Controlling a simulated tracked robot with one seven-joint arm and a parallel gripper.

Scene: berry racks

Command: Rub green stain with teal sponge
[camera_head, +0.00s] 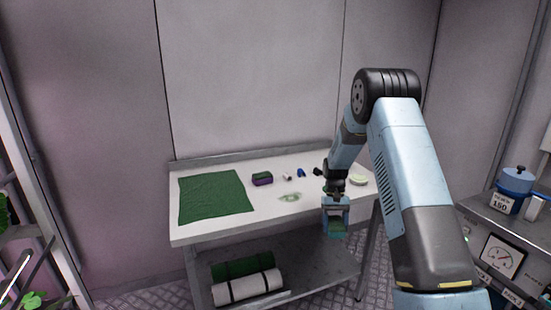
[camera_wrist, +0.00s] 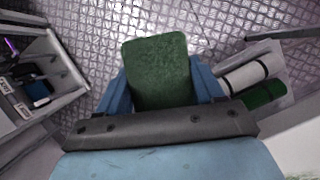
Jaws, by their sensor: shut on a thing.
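My gripper (camera_head: 336,226) is shut on the teal sponge (camera_head: 336,236), a dark green block. In the wrist view the sponge (camera_wrist: 158,62) is held between the two blue fingers, with its textured face showing. The gripper hangs at the table's front edge toward the right, and the wrist view shows floor beyond the sponge. The green stain (camera_head: 289,197) is a small pale green smear on the white table top (camera_head: 255,220), to the left of my gripper. The sponge is apart from the stain.
A green cloth (camera_head: 215,197) lies at the table's left. A purple-and-green block (camera_head: 262,179), small white and blue items (camera_head: 301,173) and a pale round dish (camera_head: 358,180) stand toward the back. Rolled mats (camera_head: 248,285) lie on the lower shelf. A gauge unit (camera_head: 500,256) stands at right.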

